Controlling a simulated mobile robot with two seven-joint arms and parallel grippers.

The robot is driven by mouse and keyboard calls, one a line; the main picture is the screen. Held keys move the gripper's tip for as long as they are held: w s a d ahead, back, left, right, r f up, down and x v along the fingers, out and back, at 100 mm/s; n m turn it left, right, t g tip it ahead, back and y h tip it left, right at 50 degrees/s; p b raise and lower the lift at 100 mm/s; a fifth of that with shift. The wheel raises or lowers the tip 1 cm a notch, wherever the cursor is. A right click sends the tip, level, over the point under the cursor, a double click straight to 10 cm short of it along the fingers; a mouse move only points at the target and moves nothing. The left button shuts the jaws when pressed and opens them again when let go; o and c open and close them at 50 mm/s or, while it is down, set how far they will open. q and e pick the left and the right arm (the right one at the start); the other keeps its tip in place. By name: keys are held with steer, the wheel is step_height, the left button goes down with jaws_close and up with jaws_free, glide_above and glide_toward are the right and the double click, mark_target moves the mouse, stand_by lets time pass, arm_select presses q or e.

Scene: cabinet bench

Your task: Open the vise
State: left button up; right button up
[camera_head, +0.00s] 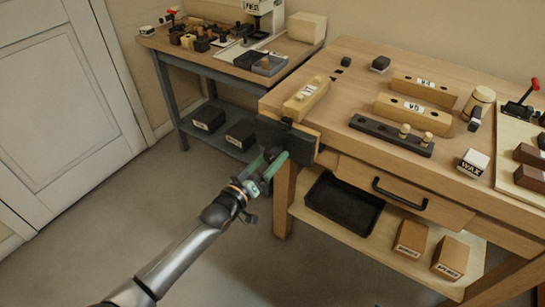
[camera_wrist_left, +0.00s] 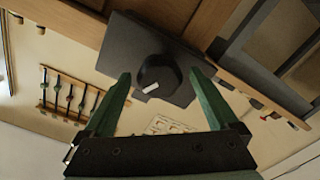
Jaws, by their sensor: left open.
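The vise (camera_head: 297,146) is on the front left corner of the workbench, a dark grey jaw plate against the wooden bench end. In the left wrist view its dark plate (camera_wrist_left: 120,52) carries a round black hub (camera_wrist_left: 158,70) with a white mark. My left gripper (camera_head: 272,163) is in front of the vise. Its green fingers (camera_wrist_left: 160,77) are open, one on each side of the hub in the wrist view, with visible space between. I cannot tell whether they touch it. The vise handle is not clearly visible. My right gripper is out of view.
The workbench (camera_head: 360,82) holds labelled wooden blocks (camera_head: 306,98), a dark peg rail (camera_head: 391,135) and a mallet-like piece (camera_head: 477,103). A drawer with a black handle (camera_head: 400,194) and a lower shelf with a black tray (camera_head: 344,203) are below. Open floor lies left of my arm.

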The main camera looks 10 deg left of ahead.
arm_select(q)
steer(key=shift+p+v, duration=0.9)
steer(key=shift+v, duration=0.2)
steer(key=p+v, duration=0.2)
steer(key=v, duration=0.2)
steer(key=shift+s+a, duration=0.15)
steer(key=shift+s, duration=0.25)
